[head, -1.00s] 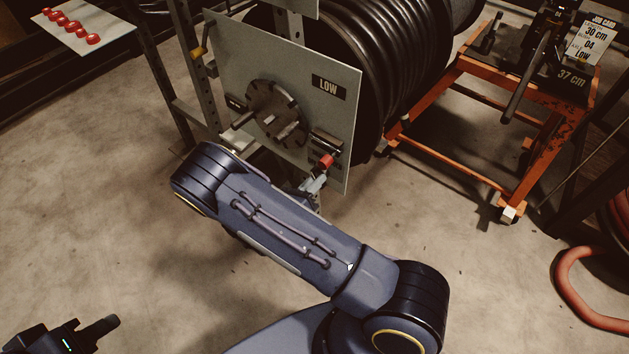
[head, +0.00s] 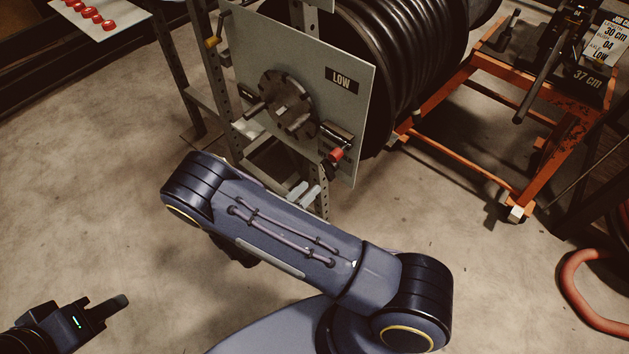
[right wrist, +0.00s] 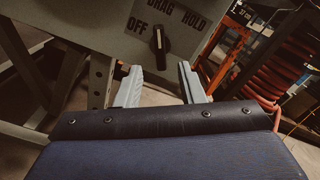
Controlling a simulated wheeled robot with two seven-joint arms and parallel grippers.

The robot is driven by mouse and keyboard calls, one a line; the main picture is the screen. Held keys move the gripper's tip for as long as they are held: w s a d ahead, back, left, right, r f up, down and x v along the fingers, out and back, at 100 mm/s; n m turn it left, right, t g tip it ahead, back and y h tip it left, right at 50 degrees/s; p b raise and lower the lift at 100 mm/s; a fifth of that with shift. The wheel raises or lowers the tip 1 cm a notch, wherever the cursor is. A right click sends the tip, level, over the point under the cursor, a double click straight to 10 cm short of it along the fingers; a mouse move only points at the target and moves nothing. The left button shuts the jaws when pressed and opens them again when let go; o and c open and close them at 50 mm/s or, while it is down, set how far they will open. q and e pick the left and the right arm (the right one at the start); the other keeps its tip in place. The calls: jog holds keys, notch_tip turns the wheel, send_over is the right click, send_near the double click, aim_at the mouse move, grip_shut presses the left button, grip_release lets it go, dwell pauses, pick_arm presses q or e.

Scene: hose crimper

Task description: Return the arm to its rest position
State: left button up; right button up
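My right arm (head: 290,240) crosses the middle of the head view and hides most of its own hand. The pale fingertips of my right gripper (head: 305,194) show past the arm, below the panel and apart from the red-ended fitting. In the right wrist view my right gripper (right wrist: 160,72) has its two fingers spread with nothing between them, below a black selector knob (right wrist: 158,41) marked OFF, DRAG and HOLD. My left gripper (head: 108,308) is at the lower left over bare floor, seen from the side. I cannot tell its finger gap; no object shows in it.
A grey panel (head: 352,120) marked LOW carries a notched disc (head: 290,105) and a red-ended fitting (head: 336,155). A black hose reel (head: 400,60) stands behind it. An orange cart (head: 560,125) stands right, a red hose (head: 580,290) lies at the right edge. The left floor is clear.

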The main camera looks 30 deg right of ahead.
jog(key=shift+s+a, duration=0.1)
jog(key=shift+a, duration=0.1)
dwell(0.4)
jog(key=s+d+r+m+g+y, duration=0.5)
jog(key=s+r+m+g+y, duration=0.55)
jog(key=m, duration=0.55)
jog(key=s+a+r+m+t+y, duration=0.2)
jog(key=s+r+m+t+y, duration=0.25)
jog(key=r+m, duration=0.25)
jog(key=s+a+r+m+t+y, duration=0.3)
jog(key=s+r+m+t+y, duration=0.15)
jog(key=r+m, duration=0.2)
notch_tip(320, 180, up, 24)
jog(key=p, duration=2.4)
jog(key=shift+w+d+r+m+y, duration=0.15)
jog(key=shift+w+d+m+y, duration=0.1)
jog(key=shift+m+y, duration=0.15)
